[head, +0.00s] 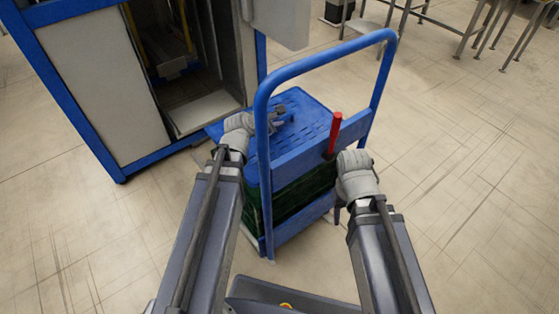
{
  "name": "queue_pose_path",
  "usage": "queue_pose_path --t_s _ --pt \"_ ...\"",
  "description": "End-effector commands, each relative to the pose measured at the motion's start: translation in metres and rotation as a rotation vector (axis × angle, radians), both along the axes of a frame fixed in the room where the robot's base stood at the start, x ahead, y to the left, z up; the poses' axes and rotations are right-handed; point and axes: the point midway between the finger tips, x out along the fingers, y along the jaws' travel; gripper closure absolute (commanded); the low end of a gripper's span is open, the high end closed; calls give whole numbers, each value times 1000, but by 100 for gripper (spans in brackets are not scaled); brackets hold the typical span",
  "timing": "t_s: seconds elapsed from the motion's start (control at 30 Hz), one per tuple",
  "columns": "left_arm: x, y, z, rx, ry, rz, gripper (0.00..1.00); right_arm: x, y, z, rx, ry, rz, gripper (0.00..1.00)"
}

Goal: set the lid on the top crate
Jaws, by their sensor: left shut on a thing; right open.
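A blue lid (312,122) with slots in its top lies level over a dark green crate (300,198) on a blue cart. The cart's frame hides much of the crate and part of the lid. I cannot tell whether the lid is seated on the crate's rim. My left gripper (283,117) is over the lid and shut on it, though its grip is small in view. My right gripper (338,212) is open and empty, beside the right side of the cart's panel, apart from the lid.
The blue cart handle (264,150) arches up between my arms and the lid. A red upright rod (335,133) stands at its crossbar. A blue-framed cabinet (90,90) stands open at the left, close to the cart. The floor (470,190) on the right is clear.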

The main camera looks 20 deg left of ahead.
Motion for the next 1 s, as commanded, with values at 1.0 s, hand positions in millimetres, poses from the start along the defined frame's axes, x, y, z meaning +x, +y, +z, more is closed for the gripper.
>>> queue_pose_path --t_s 1.0 --pt "0 -2 -68 1 -1 3 100 0 1 -69 4 0 1 50"
